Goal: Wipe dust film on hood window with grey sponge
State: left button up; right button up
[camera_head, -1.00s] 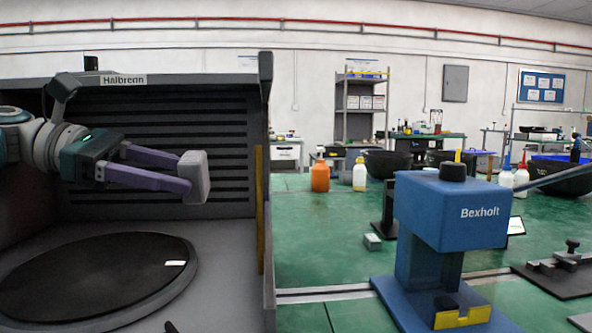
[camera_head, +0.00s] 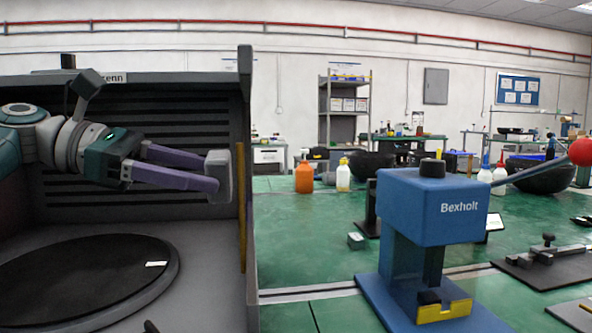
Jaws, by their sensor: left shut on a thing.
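My left gripper (camera_head: 205,172) reaches in from the left with purple fingers, shut on a grey sponge (camera_head: 218,177). It holds the sponge in the air inside the dark hood (camera_head: 90,79), in front of the slatted back wall and near the right side wall. The hood's right edge (camera_head: 246,180) is seen nearly edge-on, with a yellow strip beside the sponge. I cannot make out the window or any dust film. My right gripper is not in view.
A round black turntable (camera_head: 80,280) with a small white label lies on the hood floor. Orange (camera_head: 304,177) and white (camera_head: 343,175) bottles stand farther back.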

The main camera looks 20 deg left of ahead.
pick_arm(q)
jog(key=shift+w+d+p, duration=0.5)
jog(key=shift+d+p, duration=0.2)
jog(key=shift+d, duration=0.15)
dwell(0.5)
